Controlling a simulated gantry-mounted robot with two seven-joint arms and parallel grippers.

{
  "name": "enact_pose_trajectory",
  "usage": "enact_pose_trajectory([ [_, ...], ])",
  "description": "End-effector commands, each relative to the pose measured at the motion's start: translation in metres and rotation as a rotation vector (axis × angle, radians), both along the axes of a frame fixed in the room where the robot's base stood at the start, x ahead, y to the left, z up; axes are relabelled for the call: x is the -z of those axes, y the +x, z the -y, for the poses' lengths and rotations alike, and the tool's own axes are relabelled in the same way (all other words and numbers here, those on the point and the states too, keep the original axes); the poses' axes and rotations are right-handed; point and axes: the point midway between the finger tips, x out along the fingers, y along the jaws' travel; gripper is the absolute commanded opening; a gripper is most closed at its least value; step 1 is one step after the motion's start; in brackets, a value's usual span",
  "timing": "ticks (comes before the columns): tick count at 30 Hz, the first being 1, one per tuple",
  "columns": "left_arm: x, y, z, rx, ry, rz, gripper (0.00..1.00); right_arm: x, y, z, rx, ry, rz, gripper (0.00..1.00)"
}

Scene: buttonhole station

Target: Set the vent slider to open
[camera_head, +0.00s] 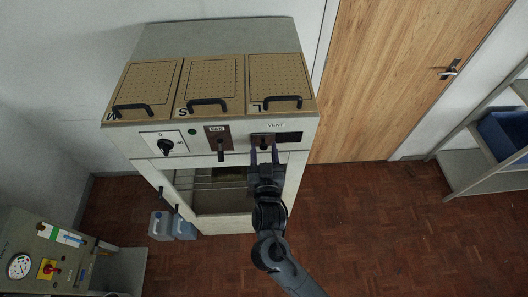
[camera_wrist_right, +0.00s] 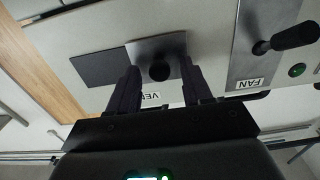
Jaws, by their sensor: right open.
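The vent slider (camera_head: 263,139) is on the front panel of the cabinet, under the VENT label (camera_head: 275,125). In the wrist view its round dark knob (camera_wrist_right: 159,71) stands on a grey plate, with a dark rectangle (camera_wrist_right: 100,67) beside it. In the head view the knob is at the left and the dark rectangle (camera_head: 290,137) at the right. My right gripper (camera_head: 264,153) is open in front of the slider, one finger on each side of the knob in the wrist view. Contact cannot be told. My left gripper is not in view.
The FAN lever (camera_head: 220,150) is just left of the vent, with a rotary knob (camera_head: 166,146) further left. Handled lids (camera_head: 212,80) top the cabinet (camera_head: 140,135). A control box (camera_head: 45,245) is at lower left. The floor (camera_head: 375,230) to the right is clear.

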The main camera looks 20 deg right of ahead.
Motion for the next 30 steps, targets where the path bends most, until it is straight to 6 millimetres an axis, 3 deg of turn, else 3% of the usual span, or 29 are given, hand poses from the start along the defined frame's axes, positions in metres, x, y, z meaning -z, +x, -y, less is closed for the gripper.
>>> enact_pose_trajectory([
  [10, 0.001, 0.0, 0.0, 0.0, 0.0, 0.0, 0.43, 0.0, 0.002, 0.001, 0.0, -0.001, -0.001, 0.48],
  [18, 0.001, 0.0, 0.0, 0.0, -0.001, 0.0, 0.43, 0.0, 0.002, 0.001, 0.0, -0.001, -0.001, 0.07],
  [20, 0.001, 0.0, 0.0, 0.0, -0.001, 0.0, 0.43, 0.0, 0.002, 0.001, 0.0, -0.001, -0.001, 0.0],
  [27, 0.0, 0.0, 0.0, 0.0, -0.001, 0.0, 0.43, 0.0, 0.002, 0.002, 0.0, -0.001, -0.001, 0.0],
  [30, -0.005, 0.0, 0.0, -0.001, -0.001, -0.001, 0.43, -0.002, -0.001, 0.012, 0.002, -0.002, -0.002, 0.0],
])
